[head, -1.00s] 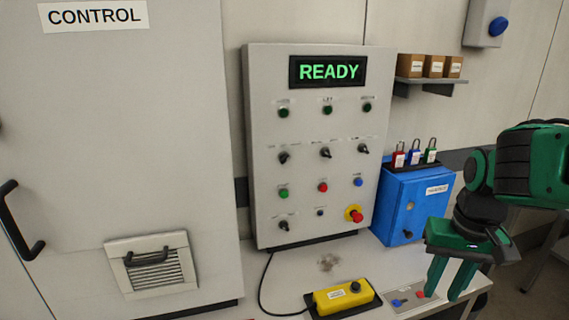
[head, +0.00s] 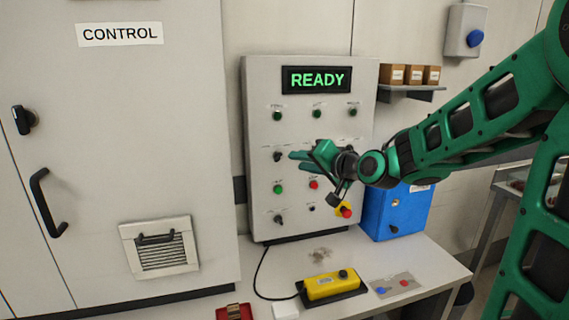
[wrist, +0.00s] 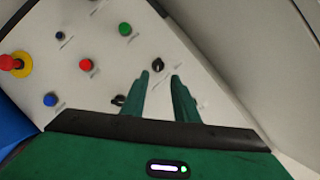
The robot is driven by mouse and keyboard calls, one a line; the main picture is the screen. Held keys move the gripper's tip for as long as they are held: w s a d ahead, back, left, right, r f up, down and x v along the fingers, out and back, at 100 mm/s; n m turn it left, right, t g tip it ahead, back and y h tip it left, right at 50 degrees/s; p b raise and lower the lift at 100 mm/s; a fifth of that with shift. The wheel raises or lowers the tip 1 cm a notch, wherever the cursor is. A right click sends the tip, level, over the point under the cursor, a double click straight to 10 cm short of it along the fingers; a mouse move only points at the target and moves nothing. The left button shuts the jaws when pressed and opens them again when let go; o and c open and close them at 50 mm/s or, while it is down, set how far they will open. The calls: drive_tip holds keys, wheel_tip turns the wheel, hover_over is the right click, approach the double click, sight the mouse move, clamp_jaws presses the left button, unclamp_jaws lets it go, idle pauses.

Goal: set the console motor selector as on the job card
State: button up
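The console (head: 258,110) is a pale upright panel with a lit READY display (head: 316,80). My gripper (head: 293,156) is in front of its selector row, just right of the left black selector (head: 278,156). In the wrist view this selector (wrist: 157,64) lies just beyond the gap between my two fingertips (wrist: 160,75). The fingers are apart and hold nothing; contact cannot be told. The middle selector (wrist: 118,100) is beside the left finger. My gripper and arm hide the other selectors of that row in the head view. Labels are too small to read, and I see no readable job card.
Below the row are green (head: 278,189) and red (head: 314,184) buttons, a lower-left selector (head: 279,219) and a red emergency stop (head: 346,211). A yellow box (head: 325,287) lies on the table. A blue box (head: 410,215) stands to the right, a cabinet (head: 100,110) to the left.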

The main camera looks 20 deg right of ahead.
sight(281, 158)
drive_tip(key=x, duration=1)
drive_tip(key=shift+w+d+f, duration=0.1)
drive_tip(key=shift+w+d, duration=0.05)
drive_tip(key=shift+w, duration=0.15)
clamp_jaws()
drive_tip(key=shift+d, duration=0.1)
